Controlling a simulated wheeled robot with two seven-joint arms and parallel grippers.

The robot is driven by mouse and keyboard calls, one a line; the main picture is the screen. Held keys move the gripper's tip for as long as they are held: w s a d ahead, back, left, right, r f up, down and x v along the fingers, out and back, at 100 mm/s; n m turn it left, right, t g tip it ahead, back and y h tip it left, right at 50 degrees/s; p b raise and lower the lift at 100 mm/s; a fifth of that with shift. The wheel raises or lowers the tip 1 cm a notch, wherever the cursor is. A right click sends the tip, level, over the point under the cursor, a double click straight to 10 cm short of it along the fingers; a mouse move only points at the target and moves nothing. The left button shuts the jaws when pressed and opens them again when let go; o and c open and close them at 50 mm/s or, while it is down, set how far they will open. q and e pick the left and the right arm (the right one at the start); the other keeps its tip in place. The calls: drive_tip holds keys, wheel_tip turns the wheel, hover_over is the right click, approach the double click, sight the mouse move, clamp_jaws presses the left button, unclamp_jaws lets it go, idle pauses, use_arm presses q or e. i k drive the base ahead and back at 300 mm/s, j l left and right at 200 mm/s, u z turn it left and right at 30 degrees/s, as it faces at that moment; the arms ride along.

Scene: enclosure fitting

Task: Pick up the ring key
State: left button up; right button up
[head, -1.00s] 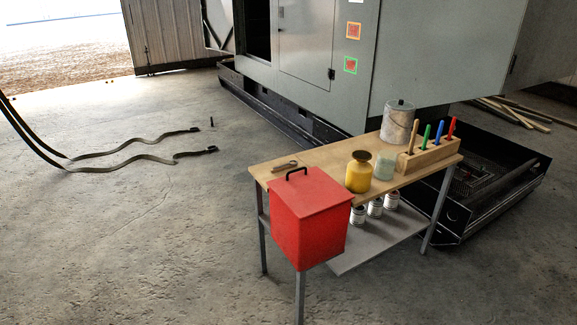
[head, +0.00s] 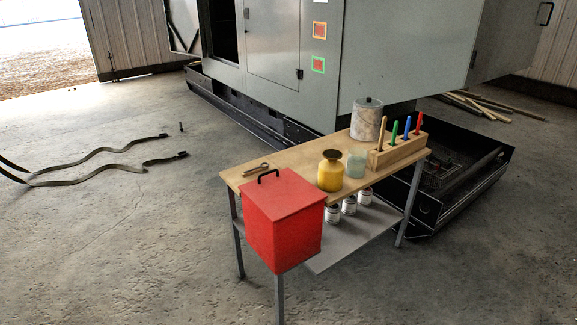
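A small brownish key-like item (head: 256,169), which looks like the ring key, lies on the left end of the wooden table top (head: 290,165). It lies just behind the red box (head: 284,222), whose black handle stands close in front of it. The item is small, so its exact shape is hard to tell. Neither of my grippers is in the head view.
On the table stand a yellow jar (head: 331,172), a greenish glass jar (head: 356,164), a grey lidded canister (head: 367,120) and a wooden block (head: 398,150) with coloured handles. Cans (head: 349,205) stand on the lower shelf. Straps (head: 95,168) lie on the floor at left.

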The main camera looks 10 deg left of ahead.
sight(257, 168)
drive_tip(key=i+j+z, duration=0.15)
drive_tip(key=z, duration=0.15)
drive_tip(key=i+j+z, duration=0.25)
drive_tip(key=j, duration=0.15)
drive_tip(key=i+j+z, duration=0.1)
drive_tip(key=j, duration=0.3)
drive_tip(key=i+j+z, duration=0.15)
drive_tip(key=j, duration=0.25)
drive_tip(key=i+j+z, duration=0.1)
drive_tip(key=j, duration=0.35)
drive_tip(key=j+z, duration=0.1)
drive_tip(key=j, duration=0.3)
drive_tip(key=i+j, duration=0.1)
drive_tip(key=j, duration=0.35)
drive_tip(key=i+j, duration=0.1)
drive_tip(key=j, duration=0.3)
drive_tip(key=i+j, duration=0.1)
drive_tip(key=j, duration=0.35)
drive_tip(key=i+j, duration=0.1)
drive_tip(key=j, duration=0.35)
drive_tip(key=i+j, duration=0.15)
drive_tip(key=j, duration=0.3)
drive_tip(key=i+j+z, duration=0.1)
drive_tip(key=j, duration=0.3)
